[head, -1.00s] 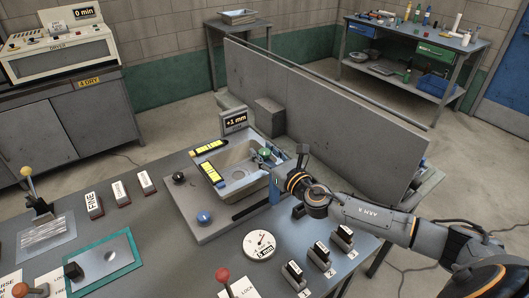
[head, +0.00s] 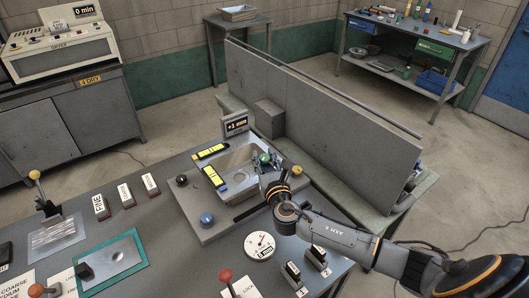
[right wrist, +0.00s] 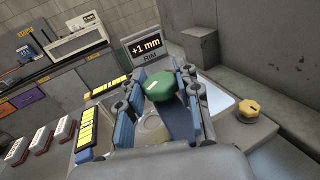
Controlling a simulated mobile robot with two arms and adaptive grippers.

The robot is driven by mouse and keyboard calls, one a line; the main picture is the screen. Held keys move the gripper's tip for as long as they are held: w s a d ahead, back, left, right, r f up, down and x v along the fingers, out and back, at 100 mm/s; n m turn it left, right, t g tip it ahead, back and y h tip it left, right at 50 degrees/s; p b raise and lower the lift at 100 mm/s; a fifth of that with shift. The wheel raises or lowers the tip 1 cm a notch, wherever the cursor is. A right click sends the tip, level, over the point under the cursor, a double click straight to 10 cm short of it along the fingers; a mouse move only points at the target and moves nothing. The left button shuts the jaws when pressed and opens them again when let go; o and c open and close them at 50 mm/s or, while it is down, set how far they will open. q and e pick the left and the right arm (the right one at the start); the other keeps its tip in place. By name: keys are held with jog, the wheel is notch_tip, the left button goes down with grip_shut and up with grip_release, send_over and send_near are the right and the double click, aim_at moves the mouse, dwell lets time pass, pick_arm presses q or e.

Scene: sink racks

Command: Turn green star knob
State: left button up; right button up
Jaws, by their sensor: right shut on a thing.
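The green star knob (head: 264,157) is at the right side of the metal sink fixture (head: 231,195) on the bench. In the right wrist view the green knob (right wrist: 163,86) sits between the finger pads, with a pale mark on its top. My right gripper (head: 272,165) reaches it from the right and is shut on it; its blue-padded fingers (right wrist: 160,100) stand on either side. The display (head: 236,125) behind the sink reads +1 mm. My left gripper is not in view.
Yellow level gauges (head: 211,151) lie along the sink's rim. A yellow knob (right wrist: 249,109) stands to the right in the wrist view. A blue knob (head: 206,219), a black knob (head: 181,180) and a round dial (head: 260,246) are nearby. A grey partition (head: 330,125) stands behind.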

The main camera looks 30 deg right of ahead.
jog(key=shift+m+g+h+p, duration=0.35)
jog(key=shift+m+h, duration=0.45)
jog(key=shift+h, duration=0.4)
jog(key=o, duration=1.2)
jog(key=v, duration=1.2)
jog(key=shift+a, duration=0.15)
